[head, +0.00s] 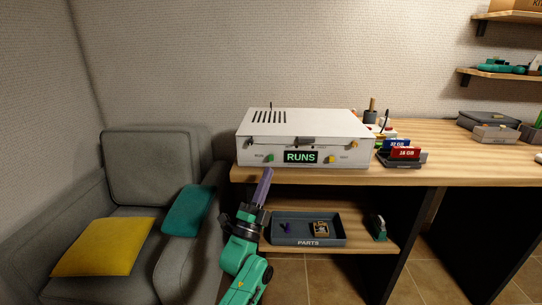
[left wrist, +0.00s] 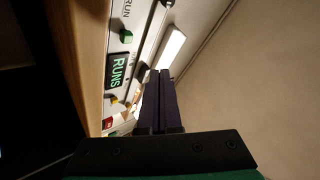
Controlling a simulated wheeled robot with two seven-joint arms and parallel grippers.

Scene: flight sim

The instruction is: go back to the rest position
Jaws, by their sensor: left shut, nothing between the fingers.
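My left gripper (head: 265,175) is shut and empty, in front of the workbench edge, just below the left front of the white box. Its two dark fingers lie together in the left wrist view (left wrist: 159,85). The white box (head: 305,130) stands on the bench with its lid down. Its display (head: 301,157) reads RUNS and also shows in the left wrist view (left wrist: 117,71). A green button (head: 269,158) is left of the display and a yellow one (head: 331,159) is right of it. My right gripper is in neither view.
The wooden bench (head: 450,165) reaches right, with memory cartridges (head: 404,152) beside the box. A PARTS tray (head: 308,230) sits on the lower shelf near my left arm. A grey armchair (head: 150,170) with yellow (head: 103,247) and teal (head: 188,211) cushions stands close on the left.

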